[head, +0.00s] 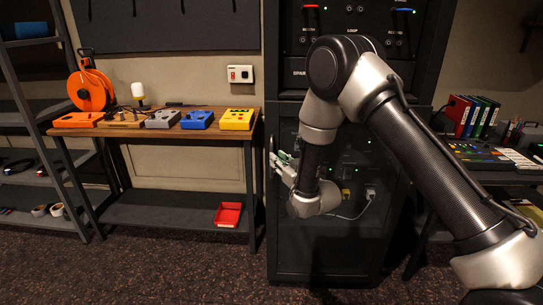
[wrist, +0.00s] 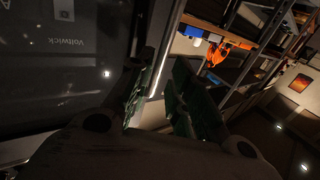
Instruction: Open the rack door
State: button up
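The dark glass rack door (head: 345,238) covers the lower half of the black rack in the head view. It looks flush with the frame, but I cannot tell whether it is slightly ajar. My gripper (head: 281,165) is at the door's left edge, partly hidden by my wrist. In the wrist view, the fingers of my gripper (wrist: 161,95) are apart, with a bright narrow metal strip (wrist: 164,60) running between them. I cannot tell whether the strip is a handle or an edge, or whether the fingers touch it. A dark panel lettered "Voltwick" (wrist: 62,35) fills the left.
A wooden bench (head: 187,132) with several coloured boxes stands left of the rack, with a red tray (head: 228,215) on its lower shelf. A desk with a mixing console (head: 475,153) is at the right. The floor (head: 180,270) in front is clear.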

send_over(272, 174)
jog(key=shift+w+a, duration=0.1)
jog(key=shift+w, duration=0.25)
jog(key=shift+c, duration=0.3)
grip_shut()
